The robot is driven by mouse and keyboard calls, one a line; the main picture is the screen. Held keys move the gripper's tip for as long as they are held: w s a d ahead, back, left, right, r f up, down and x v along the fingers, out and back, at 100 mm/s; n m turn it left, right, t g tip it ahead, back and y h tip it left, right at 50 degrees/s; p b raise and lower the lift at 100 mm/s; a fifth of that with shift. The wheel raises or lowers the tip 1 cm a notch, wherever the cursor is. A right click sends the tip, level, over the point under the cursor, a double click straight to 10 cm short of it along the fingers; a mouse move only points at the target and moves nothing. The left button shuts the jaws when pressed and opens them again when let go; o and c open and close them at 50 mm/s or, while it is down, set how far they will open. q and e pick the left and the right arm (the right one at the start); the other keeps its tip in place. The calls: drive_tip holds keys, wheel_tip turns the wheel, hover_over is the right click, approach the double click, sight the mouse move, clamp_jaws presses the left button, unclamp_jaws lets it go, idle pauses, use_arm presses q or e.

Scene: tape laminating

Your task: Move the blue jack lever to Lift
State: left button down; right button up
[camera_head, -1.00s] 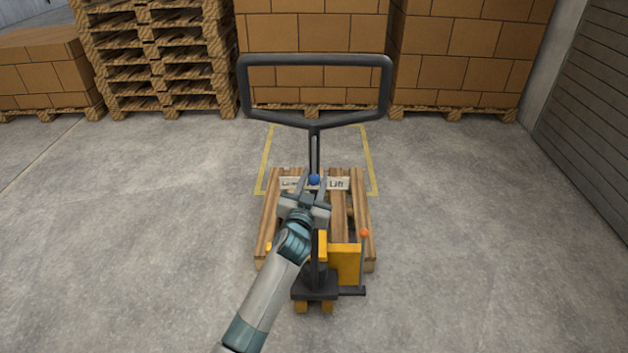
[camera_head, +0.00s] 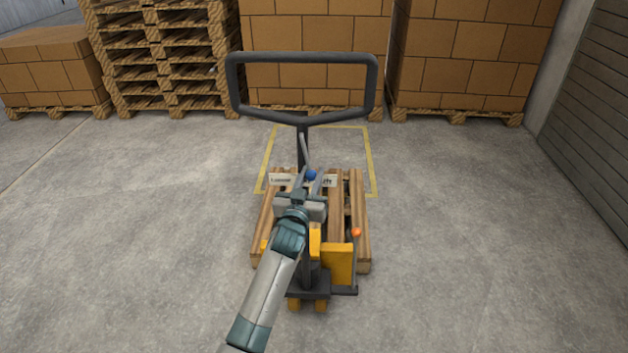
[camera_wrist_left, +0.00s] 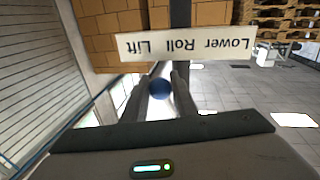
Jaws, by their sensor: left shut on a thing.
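The blue jack lever knob (camera_head: 311,174) sits just right of the dark handle column (camera_head: 302,143), in front of a pale label plate (camera_head: 281,179). In the left wrist view the knob (camera_wrist_left: 161,88) lies between my two fingers, and the plate (camera_wrist_left: 185,46) reads Lower, Roll, Lift upside down. The knob is nearest the word Lift there. My left gripper (camera_head: 307,184) is shut on the blue jack lever. It partly hides the label in the head view. My right gripper is not in view.
The jack's yellow body (camera_head: 336,265) has an orange-tipped rod (camera_head: 356,232) on its right. A wooden pallet (camera_head: 361,217) lies around the jack. A looped handle (camera_head: 371,85) rises above. Yellow floor lines (camera_head: 371,165) mark a bay before stacked boxes (camera_head: 312,30). Bare concrete lies both sides.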

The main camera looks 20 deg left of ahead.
use_arm(q)
drive_tip(key=shift+w+d+r+n, duration=0.25)
drive_tip(key=shift+d+n, duration=0.35)
drive_tip(key=shift+n, duration=0.15)
drive_tip(key=shift+w+d+r+n, duration=0.1)
drive_tip(key=shift+d+r+n, duration=0.1)
drive_tip(key=shift+d+n, duration=0.5)
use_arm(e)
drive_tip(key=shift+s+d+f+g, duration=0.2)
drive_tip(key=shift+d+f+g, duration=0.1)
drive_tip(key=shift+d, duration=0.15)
use_arm(q)
drive_tip(key=shift+a, duration=0.1)
drive_tip(key=c, duration=1.4)
unclamp_jaws()
drive_tip(key=shift+c, duration=0.2)
drive_tip(key=s+d+f+b, duration=0.1)
drive_tip(key=s+d+b, duration=0.1)
drive_tip(key=s, duration=1.5)
drive_tip(key=shift+s+f, duration=0.15)
drive_tip(key=shift+f, duration=0.15)
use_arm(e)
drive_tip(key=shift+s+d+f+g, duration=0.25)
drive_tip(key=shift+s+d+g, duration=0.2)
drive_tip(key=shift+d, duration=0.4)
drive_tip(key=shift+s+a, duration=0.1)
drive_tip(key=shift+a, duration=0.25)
